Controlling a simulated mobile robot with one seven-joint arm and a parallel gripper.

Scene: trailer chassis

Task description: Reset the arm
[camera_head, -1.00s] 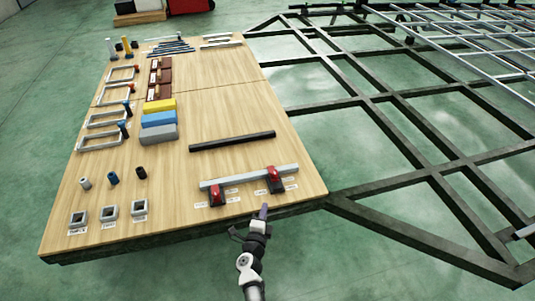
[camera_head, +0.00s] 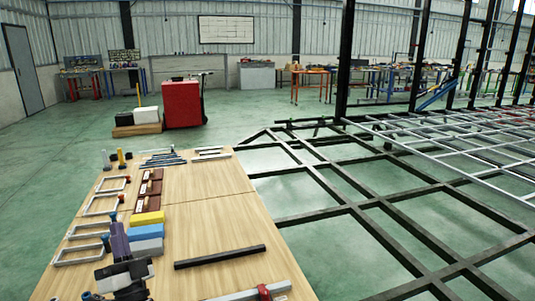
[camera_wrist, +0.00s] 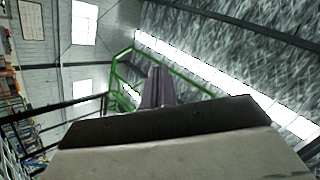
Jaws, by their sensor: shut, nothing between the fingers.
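My gripper (camera_head: 120,240) shows at the lower left of the head view, pointing up, above the left part of the wooden table (camera_head: 215,215). Its two purple-grey fingers are together with nothing between them. In the wrist view the closed fingers (camera_wrist: 157,88) point toward the roof and wall of the hall. My arm hides part of the table's near left side.
Grey clamp frames (camera_head: 82,255), yellow (camera_head: 148,218), blue (camera_head: 146,232) and grey blocks (camera_head: 147,247), a black bar (camera_head: 220,257) and a red-ended clamp (camera_head: 263,291) lie on the table. The dark trailer chassis (camera_head: 350,208) is at right. Green floor at left is clear.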

